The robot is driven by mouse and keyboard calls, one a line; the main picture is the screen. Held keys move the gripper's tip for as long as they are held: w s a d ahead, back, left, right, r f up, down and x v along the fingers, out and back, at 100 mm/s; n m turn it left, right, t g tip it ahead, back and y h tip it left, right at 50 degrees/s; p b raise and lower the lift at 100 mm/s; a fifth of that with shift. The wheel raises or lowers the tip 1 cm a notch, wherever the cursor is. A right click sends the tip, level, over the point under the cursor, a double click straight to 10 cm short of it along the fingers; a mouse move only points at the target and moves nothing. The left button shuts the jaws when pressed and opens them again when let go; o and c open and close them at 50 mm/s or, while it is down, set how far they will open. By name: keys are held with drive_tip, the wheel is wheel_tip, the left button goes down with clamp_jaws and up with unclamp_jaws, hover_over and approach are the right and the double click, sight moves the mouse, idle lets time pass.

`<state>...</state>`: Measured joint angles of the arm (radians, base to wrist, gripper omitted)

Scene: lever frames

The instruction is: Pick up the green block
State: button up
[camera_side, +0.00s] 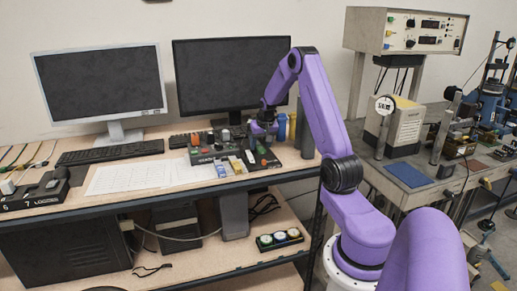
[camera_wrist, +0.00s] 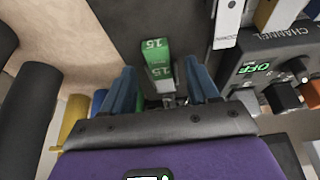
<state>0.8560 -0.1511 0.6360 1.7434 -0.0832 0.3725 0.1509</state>
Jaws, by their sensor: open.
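In the side view my gripper (camera_side: 262,130) is low over the right part of the desk, pointing down. I cannot make out the green block there; the gripper and nearby items crowd that spot.
A black control box (camera_wrist: 272,62) marked "CHANNEL" is close on the right in the wrist view. White and yellow pieces (camera_wrist: 228,20) lie above it. Dark cylinders (camera_wrist: 28,115) stand on the left. Two monitors (camera_side: 100,82) stand behind. Papers (camera_side: 125,177) lie flat on the desk's left.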

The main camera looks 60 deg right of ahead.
drive_tip(key=shift+w+d+f, duration=0.2)
drive_tip(key=shift+d+f, duration=0.05)
drive_tip(key=shift+f, duration=0.4)
clamp_jaws()
